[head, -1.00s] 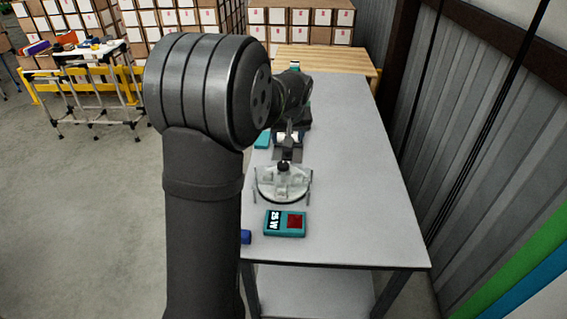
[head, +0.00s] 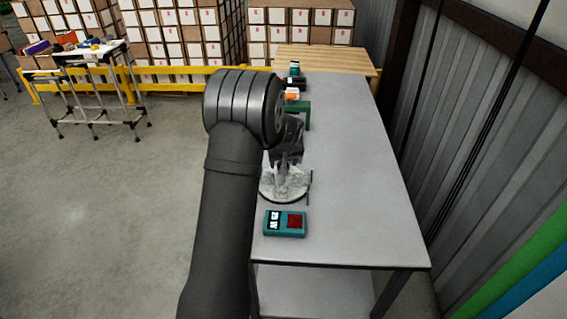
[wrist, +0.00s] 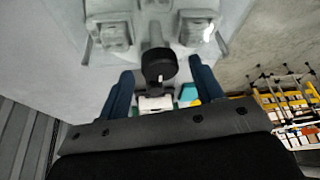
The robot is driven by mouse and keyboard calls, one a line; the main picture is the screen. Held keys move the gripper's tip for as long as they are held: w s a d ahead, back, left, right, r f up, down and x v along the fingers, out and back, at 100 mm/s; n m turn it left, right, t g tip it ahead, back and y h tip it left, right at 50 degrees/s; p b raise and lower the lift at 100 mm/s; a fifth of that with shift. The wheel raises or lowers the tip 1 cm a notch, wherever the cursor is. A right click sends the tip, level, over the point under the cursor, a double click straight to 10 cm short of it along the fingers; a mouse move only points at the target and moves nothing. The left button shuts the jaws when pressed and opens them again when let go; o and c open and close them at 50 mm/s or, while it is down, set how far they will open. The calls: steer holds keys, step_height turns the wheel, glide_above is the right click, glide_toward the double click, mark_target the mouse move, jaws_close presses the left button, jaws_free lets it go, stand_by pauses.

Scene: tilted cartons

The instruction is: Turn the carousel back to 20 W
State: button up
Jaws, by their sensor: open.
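The carousel (head: 270,192), a pale round disc with clear upright parts, sits on the grey table. A teal meter (head: 297,232) with a dark red patch lies in front of it. Its display reads 20-something W; the last digit looks like 3 or 5. In the wrist view, the grey carousel parts (wrist: 110,35) fill the top, with a round black knob (wrist: 160,65) on a stem. My gripper (wrist: 161,70) is open, one blue finger on each side of the knob. I cannot tell whether they touch it. In the head view my gripper over the carousel is unclear.
A green stand (head: 303,108) with an orange and white item stands farther back on the table, with small dark and teal items behind it. My arm covers the table's left edge. The table's right half is clear, beside a corrugated wall (head: 450,130).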

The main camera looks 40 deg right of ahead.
steer(key=shift+w+f, duration=0.15)
steer(key=shift+f, duration=0.15)
jaws_close()
